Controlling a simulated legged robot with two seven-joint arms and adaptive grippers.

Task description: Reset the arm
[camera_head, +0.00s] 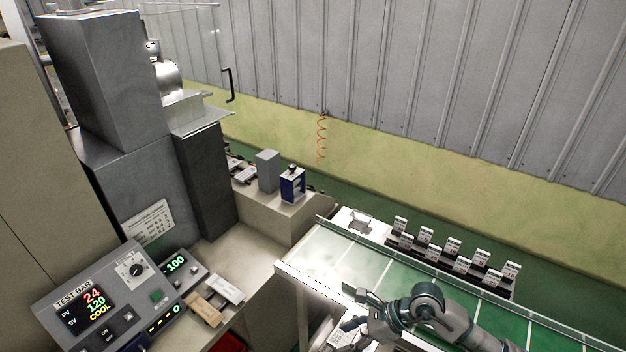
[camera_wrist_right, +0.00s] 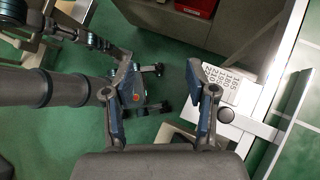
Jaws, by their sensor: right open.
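My right arm comes in from the lower right in the head view, and its gripper (camera_head: 352,308) is over the near edge of the green conveyor (camera_head: 335,250). In the right wrist view the two fingers of the right gripper (camera_wrist_right: 160,75) stand wide apart with nothing between them at close range. A grey arm of mine with teal rings crosses the left of that view. It ends in what looks like my left gripper (camera_wrist_right: 150,90), low over the green floor and partly hidden behind a right finger. The left gripper is not seen in the head view.
A control panel (camera_head: 98,295) and small boxes lie on the left counter. A blue-white box (camera_head: 292,186) and a grey block (camera_head: 267,170) stand behind it. Several white labelled packets stand in a rack (camera_head: 480,272) beside the conveyor. A white keypad (camera_wrist_right: 232,84) is right of the right gripper.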

